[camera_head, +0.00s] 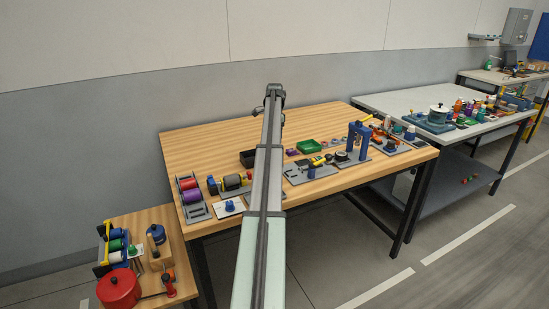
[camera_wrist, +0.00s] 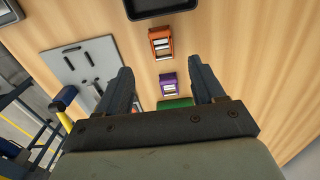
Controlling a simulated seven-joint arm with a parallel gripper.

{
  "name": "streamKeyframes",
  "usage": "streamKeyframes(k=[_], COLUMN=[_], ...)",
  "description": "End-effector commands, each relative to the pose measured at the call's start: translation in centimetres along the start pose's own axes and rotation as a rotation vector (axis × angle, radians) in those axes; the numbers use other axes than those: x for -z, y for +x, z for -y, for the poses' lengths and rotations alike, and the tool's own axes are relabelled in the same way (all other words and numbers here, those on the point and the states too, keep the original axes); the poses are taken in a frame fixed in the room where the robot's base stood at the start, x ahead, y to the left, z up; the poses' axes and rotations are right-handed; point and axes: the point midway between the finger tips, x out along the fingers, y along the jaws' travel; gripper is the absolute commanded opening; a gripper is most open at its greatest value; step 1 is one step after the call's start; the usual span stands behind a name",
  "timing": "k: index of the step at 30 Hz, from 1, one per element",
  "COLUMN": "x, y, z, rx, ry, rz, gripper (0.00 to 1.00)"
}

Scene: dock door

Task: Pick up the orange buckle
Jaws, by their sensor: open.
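The orange buckle (camera_wrist: 161,43) lies on the wooden tabletop (camera_wrist: 235,45) in the wrist view, with a pale part across its middle. My gripper (camera_wrist: 161,65) is open and empty, its two dark fingers apart. The orange buckle shows in the gap direction, a little above the fingertips in the picture, and nothing touches it. A purple buckle (camera_wrist: 168,84) lies below it in the picture, between the fingers. In the head view I cannot make out the orange buckle; my arm covers part of the table.
A dark tray (camera_wrist: 133,13) is at the wrist view's top edge. A green tray (camera_wrist: 176,103) is partly hidden by my gripper. A grey slotted plate (camera_wrist: 75,62) lies at left. The wood right of the buckles is bare. In the head view, several fixtures line the table's front.

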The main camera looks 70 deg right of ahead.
Motion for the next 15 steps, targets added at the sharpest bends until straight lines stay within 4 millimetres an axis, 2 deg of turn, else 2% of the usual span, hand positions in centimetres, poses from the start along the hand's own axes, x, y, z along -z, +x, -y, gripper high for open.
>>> streamKeyframes(k=[1,6,15], x=[-0.1,0.0,0.0], y=[1.1,3.3,5.0], z=[-0.1,0.0,0.1], rx=[-0.002,-0.001,0.000], ry=[0.000,-0.001,-0.001], rz=[0.001,0.000,0.000], gripper=[0.68,0.68,0.68])
